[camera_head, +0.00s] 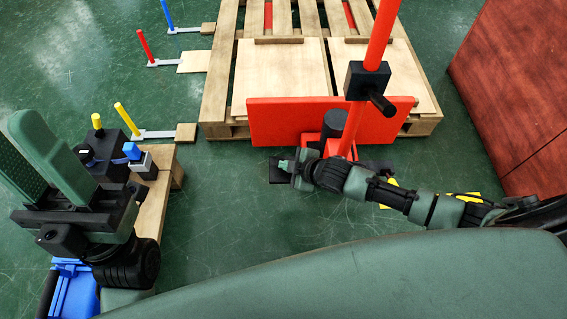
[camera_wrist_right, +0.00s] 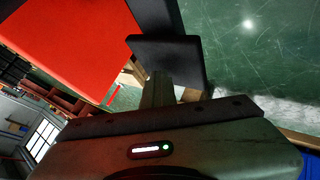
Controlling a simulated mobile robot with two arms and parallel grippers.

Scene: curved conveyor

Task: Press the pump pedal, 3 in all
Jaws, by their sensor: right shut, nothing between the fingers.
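The pump pedal (camera_head: 277,174) is a small black plate low in front of the red panel, partly hidden by my right gripper (camera_head: 284,166). In the right wrist view the black plate (camera_wrist_right: 168,52) stands just beyond the fingertips (camera_wrist_right: 157,76). The right fingers are shut with nothing between them. They overlap the pedal; I cannot tell whether they touch it. My left gripper (camera_head: 42,135) is at the left, its two green fingers apart and empty, away from the pedal.
A red panel (camera_head: 290,115) and red post (camera_head: 381,35) with a black box (camera_head: 367,80) stand before a wooden pallet (camera_head: 217,85). A wooden stand (camera_head: 165,188) with black boxes is at left. A large red block (camera_head: 520,75) is at right. Green floor is open between.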

